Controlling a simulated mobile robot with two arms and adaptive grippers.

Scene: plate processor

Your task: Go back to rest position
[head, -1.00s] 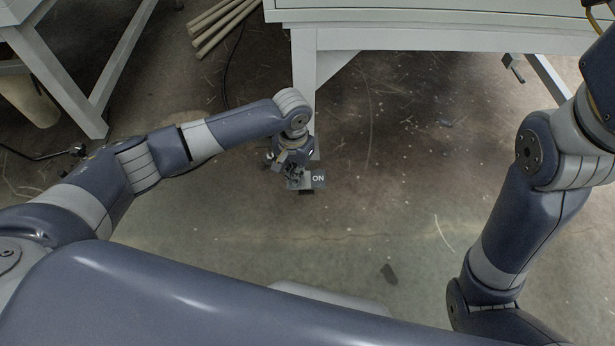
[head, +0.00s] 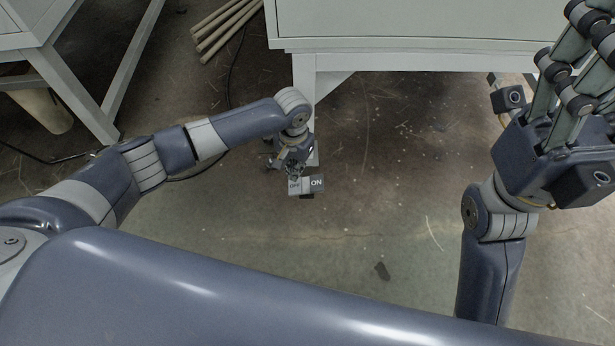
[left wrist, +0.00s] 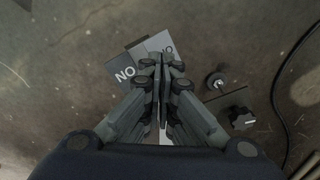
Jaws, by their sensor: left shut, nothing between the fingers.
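A switch block with a dark ON half (head: 317,183) and a lighter OFF half (head: 295,187) shows in the middle of the head view. My left gripper (head: 293,170) is just above it in that view, shut and empty. In the left wrist view the shut fingers (left wrist: 162,75) overlap the switch, whose ON face (left wrist: 124,74) shows on the left; its other label is partly hidden. I cannot tell whether the fingers touch it. My right gripper (head: 582,60) is at the upper right of the head view, fingers upward and partly cut off; its opening is unclear.
A white table (head: 400,24) stands at the top, with a leg behind my left gripper. Another white frame (head: 75,90) stands at the upper left, near several poles (head: 225,28). A black knob (left wrist: 241,118) and a small stalk (left wrist: 216,80) are beside the switch.

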